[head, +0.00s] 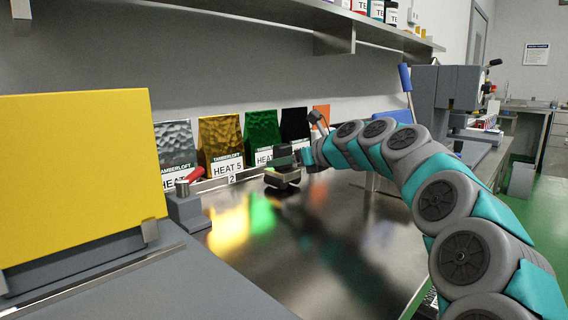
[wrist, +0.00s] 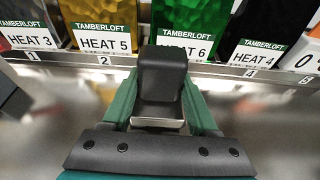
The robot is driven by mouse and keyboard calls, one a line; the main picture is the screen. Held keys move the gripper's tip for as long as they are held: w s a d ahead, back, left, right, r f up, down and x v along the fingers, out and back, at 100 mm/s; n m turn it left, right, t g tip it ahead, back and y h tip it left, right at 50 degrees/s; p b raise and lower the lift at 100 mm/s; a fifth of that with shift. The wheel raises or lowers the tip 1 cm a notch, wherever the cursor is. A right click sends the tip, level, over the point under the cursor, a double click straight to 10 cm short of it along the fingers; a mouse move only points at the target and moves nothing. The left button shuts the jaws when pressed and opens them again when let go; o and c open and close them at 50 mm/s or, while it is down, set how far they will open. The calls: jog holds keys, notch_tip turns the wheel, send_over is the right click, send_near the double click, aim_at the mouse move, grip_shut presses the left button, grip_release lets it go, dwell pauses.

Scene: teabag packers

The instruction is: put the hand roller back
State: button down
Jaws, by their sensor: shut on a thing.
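My gripper (head: 284,167) is at the far end of my arm, over the steel bench near the row of bags. In the wrist view its two green fingers (wrist: 161,108) are shut on a black, rounded block with a pale metal edge, which I take to be the hand roller (wrist: 162,78). In the head view the hand roller (head: 283,178) shows as a small dark shape at the gripper, low over the bench. I cannot tell whether it touches the surface. Its lower side is hidden.
Labelled foil bags stand along the back, including a gold one (head: 220,140) and a green one (head: 262,131), behind a numbered metal rail (wrist: 215,67). A yellow panel (head: 80,180) stands left. A grey machine (head: 445,95) stands right. The steel bench (head: 330,250) is clear in front.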

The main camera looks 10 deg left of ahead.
jog(key=shift+f, duration=0.1)
jog(key=shift+s+f+p, duration=0.1)
jog(key=shift+f+p, duration=0.2)
jog(key=shift+f, duration=0.45)
jog(key=shift+c, duration=0.8)
grip_release()
jog(key=shift+f, duration=0.15)
jog(key=shift+d+r+b, duration=0.15)
jog(key=shift+r+b, duration=0.25)
jog(key=shift+r, duration=0.2)
jog(key=v, duration=1.2)
jog(key=shift+r, duration=0.4)
